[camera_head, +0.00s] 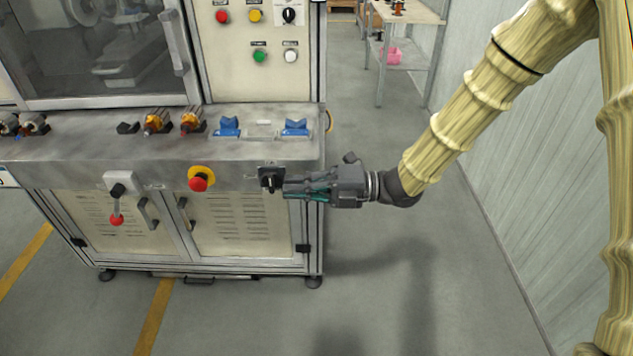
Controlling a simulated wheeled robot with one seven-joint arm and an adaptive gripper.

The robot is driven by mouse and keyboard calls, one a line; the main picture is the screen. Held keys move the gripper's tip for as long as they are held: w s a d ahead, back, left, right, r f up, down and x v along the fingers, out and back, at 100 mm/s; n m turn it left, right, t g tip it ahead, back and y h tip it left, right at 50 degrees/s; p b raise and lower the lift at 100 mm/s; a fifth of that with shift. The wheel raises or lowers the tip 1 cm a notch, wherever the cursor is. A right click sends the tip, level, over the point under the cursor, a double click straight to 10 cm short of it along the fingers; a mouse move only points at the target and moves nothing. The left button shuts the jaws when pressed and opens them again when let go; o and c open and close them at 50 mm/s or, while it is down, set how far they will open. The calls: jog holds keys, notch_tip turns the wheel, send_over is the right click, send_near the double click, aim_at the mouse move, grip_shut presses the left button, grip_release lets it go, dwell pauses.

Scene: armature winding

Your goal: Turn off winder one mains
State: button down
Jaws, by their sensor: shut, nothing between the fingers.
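A black rotary switch (268,179) sits on the front edge of the winder's grey worktop, at its right end. It looks like a mains switch, but its label and exact setting are too small to read. My gripper (287,188) reaches in from the right with its fingers shut and empty. The fingertips are at the right side of the switch knob. I cannot tell whether they touch it. The winder's body (245,222) stands at left, with a red and yellow emergency stop (199,180) left of the switch.
A lever with a red knob (116,219) hangs at the front left. Blue V-blocks (228,127) and several armatures (156,121) stand on the worktop. The upper panel has several buttons and a black selector (290,15). A shelf (408,45) stands behind. The floor (410,270) at right is clear up to the wall.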

jog(key=shift+a, duration=0.95)
jog(key=shift+a+r+h+p, duration=0.1)
jog(key=shift+r+h+p, duration=0.25)
jog(key=shift+h+p, duration=0.35)
